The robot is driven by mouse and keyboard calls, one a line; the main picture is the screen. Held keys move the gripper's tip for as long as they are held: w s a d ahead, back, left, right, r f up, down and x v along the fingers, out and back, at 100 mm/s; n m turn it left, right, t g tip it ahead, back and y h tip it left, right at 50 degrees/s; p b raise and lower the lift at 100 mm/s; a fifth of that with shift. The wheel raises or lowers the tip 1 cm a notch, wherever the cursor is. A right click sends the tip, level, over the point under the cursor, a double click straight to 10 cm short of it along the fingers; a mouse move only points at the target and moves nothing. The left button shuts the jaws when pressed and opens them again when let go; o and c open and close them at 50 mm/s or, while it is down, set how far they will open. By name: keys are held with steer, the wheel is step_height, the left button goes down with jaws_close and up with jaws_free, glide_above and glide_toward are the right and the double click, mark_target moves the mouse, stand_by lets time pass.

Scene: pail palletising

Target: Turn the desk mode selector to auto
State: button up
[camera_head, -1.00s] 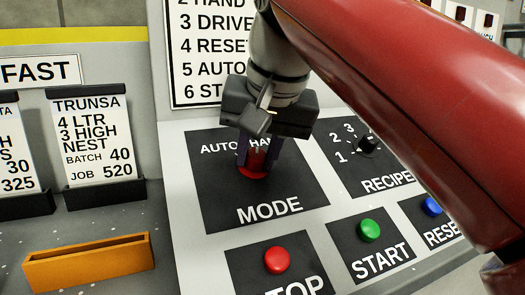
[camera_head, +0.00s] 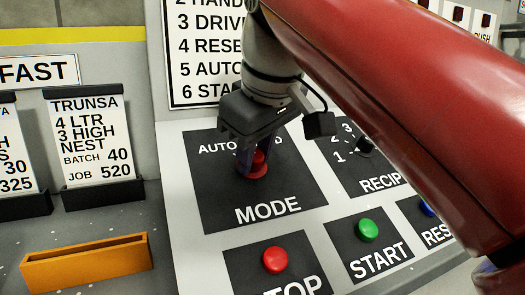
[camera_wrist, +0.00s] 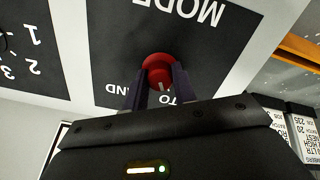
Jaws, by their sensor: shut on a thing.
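The red mode selector (camera_head: 259,157) is a round knob on the black MODE plate (camera_head: 225,205) of the desk. The AUTO label is to its upper left, and the HAND label is mostly covered by my gripper. My gripper (camera_head: 251,161) is shut on the knob, with one dark finger on each side. In the wrist view the knob (camera_wrist: 156,65) sits between the fingers (camera_wrist: 156,84). Its white pointer mark faces my gripper, slightly towards the AUTO side. The labels are partly hidden there.
A red STOP button (camera_head: 275,260), a green START button (camera_head: 367,229) and a blue RESET button (camera_head: 427,209) lie below the selector. A black recipe knob (camera_head: 363,145) is to the right. An orange tray (camera_head: 88,265) is at the lower left. My red arm covers the upper right.

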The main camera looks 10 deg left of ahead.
steer(key=shift+n, duration=0.6)
steer(key=o, duration=1)
steer(key=v, duration=0.7)
steer(key=shift+s+r, duration=0.2)
steer(key=shift+r, duration=0.15)
